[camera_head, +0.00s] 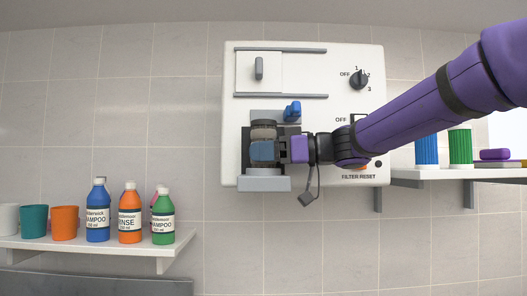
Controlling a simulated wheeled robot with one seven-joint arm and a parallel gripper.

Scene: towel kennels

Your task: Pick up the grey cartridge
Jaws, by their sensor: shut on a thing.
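The grey cartridge (263,132) appears as a grey, rounded body with a darker top, in front of the dark bay in the lower left of the white wall panel (235,120). My gripper (265,149) reaches in from the right and is shut on it. The gripper's blue-grey and dark parts cover much of the cartridge's lower portion. I cannot tell whether the cartridge still touches the bay. A grey ledge (264,184) juts out just below.
A blue lever (293,110) sits just above my gripper. The panel also has a sliding door (259,70) and a black knob (359,79). Bottles and cups stand on the left shelf (150,250). The right shelf (440,182) holds blue and green ribbed containers.

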